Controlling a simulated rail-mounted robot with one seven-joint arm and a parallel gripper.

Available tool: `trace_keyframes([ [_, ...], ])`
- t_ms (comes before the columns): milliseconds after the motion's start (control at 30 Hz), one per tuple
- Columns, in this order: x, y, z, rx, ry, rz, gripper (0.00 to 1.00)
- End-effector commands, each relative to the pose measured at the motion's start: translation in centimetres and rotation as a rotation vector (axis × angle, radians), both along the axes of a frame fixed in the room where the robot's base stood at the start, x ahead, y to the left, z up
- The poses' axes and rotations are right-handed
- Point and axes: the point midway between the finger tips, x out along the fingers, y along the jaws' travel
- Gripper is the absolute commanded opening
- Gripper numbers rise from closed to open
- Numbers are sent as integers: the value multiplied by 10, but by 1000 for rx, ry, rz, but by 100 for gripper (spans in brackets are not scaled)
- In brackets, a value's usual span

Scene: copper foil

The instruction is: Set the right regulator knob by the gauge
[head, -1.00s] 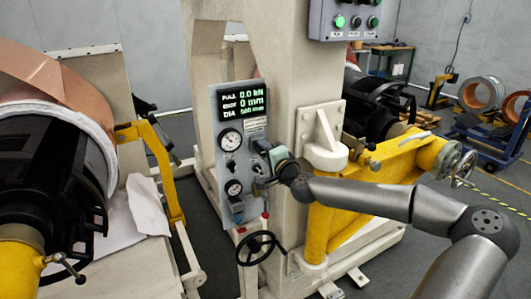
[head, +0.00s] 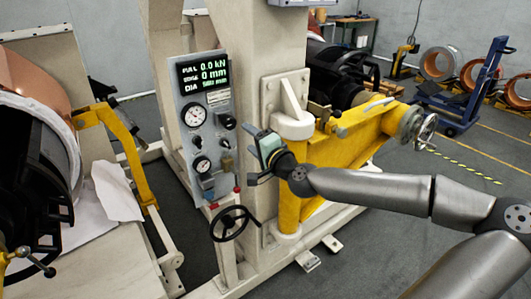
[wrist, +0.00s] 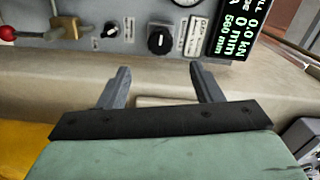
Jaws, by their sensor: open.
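The grey control panel (head: 208,95) stands upright on the machine's pale frame. It carries a round upper gauge (head: 194,114), a smaller lower gauge (head: 201,165) and several black knobs. The large black knob (head: 227,121) sits right of the upper gauge; it also shows in the wrist view (wrist: 160,40). A smaller knob (wrist: 110,30) lies beside it there. I cannot tell for sure which knob is the right regulator, and the needles are too small to read. My gripper (head: 251,156) is open and empty, right of the panel and apart from it. Its fingers (wrist: 160,68) point toward the knobs.
A lit display (head: 203,74) tops the panel. A red-tipped lever (head: 237,190) and a black handwheel (head: 235,223) sit below it. A yellow arm (head: 340,160) of the machine stands behind my arm. A foil coil (head: 40,90) is at left.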

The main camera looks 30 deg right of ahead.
Motion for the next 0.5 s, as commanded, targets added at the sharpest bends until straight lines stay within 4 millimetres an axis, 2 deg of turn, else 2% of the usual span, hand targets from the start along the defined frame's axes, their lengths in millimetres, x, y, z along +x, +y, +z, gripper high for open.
trace_keyframes([
  [33, -14, -2, -1, 0, 0, -4, 59],
  [200, -45, -4, 0, 1, -1, -3, 59],
  [333, -58, -4, 0, 1, 0, -2, 59],
  [500, -65, -3, 0, 0, 0, 1, 59],
])
